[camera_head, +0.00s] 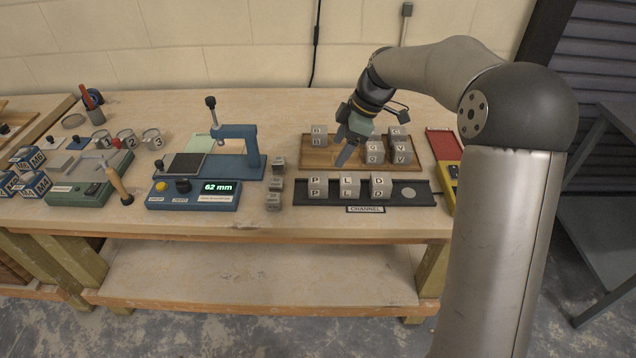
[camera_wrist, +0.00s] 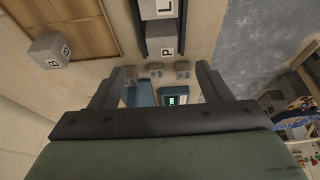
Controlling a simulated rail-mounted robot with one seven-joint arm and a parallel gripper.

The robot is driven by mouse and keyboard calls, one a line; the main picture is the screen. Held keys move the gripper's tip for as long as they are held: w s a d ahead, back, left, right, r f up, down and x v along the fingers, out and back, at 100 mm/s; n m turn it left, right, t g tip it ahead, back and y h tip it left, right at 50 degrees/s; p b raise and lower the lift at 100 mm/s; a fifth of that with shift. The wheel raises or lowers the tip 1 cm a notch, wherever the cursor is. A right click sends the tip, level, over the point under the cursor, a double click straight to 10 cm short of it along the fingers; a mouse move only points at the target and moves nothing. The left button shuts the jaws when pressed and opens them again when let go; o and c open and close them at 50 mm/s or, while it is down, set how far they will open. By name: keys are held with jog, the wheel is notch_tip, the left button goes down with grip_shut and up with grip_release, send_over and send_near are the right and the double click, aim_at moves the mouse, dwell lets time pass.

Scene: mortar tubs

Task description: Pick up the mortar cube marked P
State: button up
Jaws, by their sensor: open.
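The grey mortar cube marked P (camera_head: 318,187) sits at the left end of a dark channel tray (camera_head: 420,190), beside cubes marked L (camera_head: 349,187) and D (camera_head: 380,186). The P cube also shows in the wrist view (camera_wrist: 165,47), at the top middle, beyond the fingertips, with the L cube (camera_wrist: 163,8) above it. My gripper (camera_head: 345,156) is above the wooden tray, behind the channel, apart from the P cube. In the wrist view its two fingers (camera_wrist: 157,78) are spread wide with nothing between them.
Behind the channel, a wooden tray (camera_head: 318,160) holds several lettered cubes, including B (camera_head: 318,134). Several grey cubes (camera_head: 274,185) stand in a row left of the channel. A blue device reading 62 mm (camera_head: 195,195) is farther left. A red and yellow case (camera_head: 446,160) is at right.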

aim_at(318, 178)
jog(key=x, duration=0.6)
jog(key=shift+a+f+p, duration=0.2)
jog(key=shift+f+p, duration=0.1)
jog(key=shift+p, duration=0.05)
jog(key=shift+s+a+p+x, duration=0.15)
jog(key=shift+p+x, duration=0.2)
jog(key=shift+x, duration=0.95)
jog(key=shift+s+a+p+x, duration=0.1)
jog(key=shift+a+p+x, duration=0.2)
jog(key=shift+x, duration=1.05)
jog(key=shift+d+r, duration=0.1)
jog(key=shift+r, duration=0.05)
jog(key=c, duration=1.2)
jog(key=shift+c, duration=0.7)
jog(key=shift+w+r, duration=0.1)
jog(key=shift+r, duration=0.05)
